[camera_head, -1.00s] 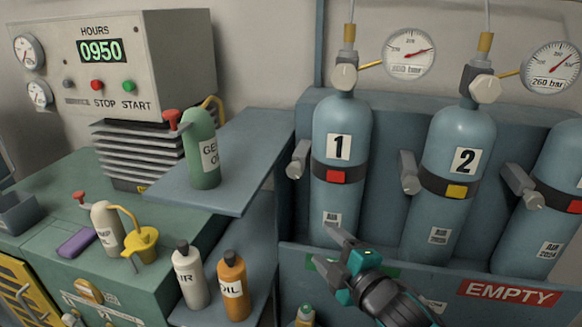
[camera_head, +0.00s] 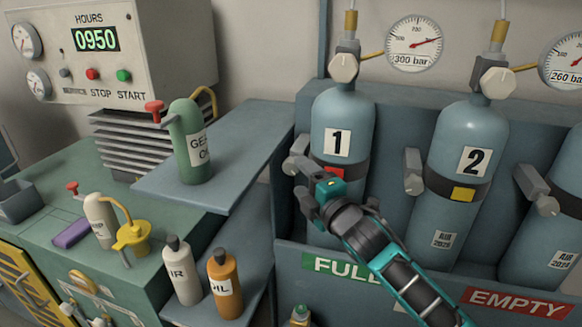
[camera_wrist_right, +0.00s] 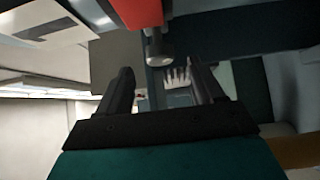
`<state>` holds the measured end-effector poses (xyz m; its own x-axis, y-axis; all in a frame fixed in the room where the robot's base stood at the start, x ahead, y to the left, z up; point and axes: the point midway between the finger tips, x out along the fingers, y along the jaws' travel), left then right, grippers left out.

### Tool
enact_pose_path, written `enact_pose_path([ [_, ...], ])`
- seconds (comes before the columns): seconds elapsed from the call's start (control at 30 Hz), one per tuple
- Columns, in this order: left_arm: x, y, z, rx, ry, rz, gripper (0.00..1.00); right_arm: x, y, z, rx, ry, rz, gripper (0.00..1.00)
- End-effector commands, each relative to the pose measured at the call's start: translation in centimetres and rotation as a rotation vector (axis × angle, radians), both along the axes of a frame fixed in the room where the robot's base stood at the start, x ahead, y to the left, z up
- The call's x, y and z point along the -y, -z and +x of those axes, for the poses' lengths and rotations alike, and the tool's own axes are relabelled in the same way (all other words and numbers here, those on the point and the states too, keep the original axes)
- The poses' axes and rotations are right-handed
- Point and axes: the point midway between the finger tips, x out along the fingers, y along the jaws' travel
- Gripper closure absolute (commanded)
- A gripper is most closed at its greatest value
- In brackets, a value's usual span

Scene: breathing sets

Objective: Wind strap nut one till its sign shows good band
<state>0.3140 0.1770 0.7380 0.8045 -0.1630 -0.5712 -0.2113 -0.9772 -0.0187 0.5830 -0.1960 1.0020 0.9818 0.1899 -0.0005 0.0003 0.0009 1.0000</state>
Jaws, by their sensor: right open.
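Cylinder 1 (camera_head: 338,118) stands in the rack with a dark strap around it. Its strap nut one (camera_head: 298,153) is a grey knob at the left of the strap. The strap's sign (camera_head: 334,173) shows red, partly covered by my right gripper. My right gripper (camera_head: 308,184) is open, just below and in front of the nut; I cannot tell whether it touches. In the right wrist view its two fingers (camera_wrist_right: 165,88) are apart with nothing gripped. A red part and a grey rounded end (camera_wrist_right: 158,46) show above them. My left gripper is out of view.
Cylinder 2 (camera_head: 466,135), with a yellow sign (camera_head: 463,194), stands to the right. A shelf (camera_head: 240,150) with a green bottle (camera_head: 190,145) is left of the nut. The rack's front rail (camera_head: 420,280) runs below the cylinders. A gauge (camera_head: 414,44) hangs above.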

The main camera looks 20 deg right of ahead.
Motion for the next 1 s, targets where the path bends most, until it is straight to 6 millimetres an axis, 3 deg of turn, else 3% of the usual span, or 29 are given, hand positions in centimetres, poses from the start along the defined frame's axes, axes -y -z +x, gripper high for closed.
enact_pose_path([
  [0.2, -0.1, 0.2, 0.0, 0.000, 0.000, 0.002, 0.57, -0.7, -0.1, 3.7, 0.002, 0.000, 0.002, 0.33],
  [0.4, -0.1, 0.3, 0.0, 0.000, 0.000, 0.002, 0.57, -1.1, 0.0, 5.5, 0.001, 0.000, 0.000, 0.33],
  [0.8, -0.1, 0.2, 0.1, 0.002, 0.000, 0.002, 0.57, -1.2, 0.0, 5.9, 0.000, -0.001, 0.001, 0.33],
  [1.0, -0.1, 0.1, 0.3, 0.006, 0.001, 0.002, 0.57, -1.2, 0.0, 5.9, 0.000, 0.000, 0.001, 0.53],
])
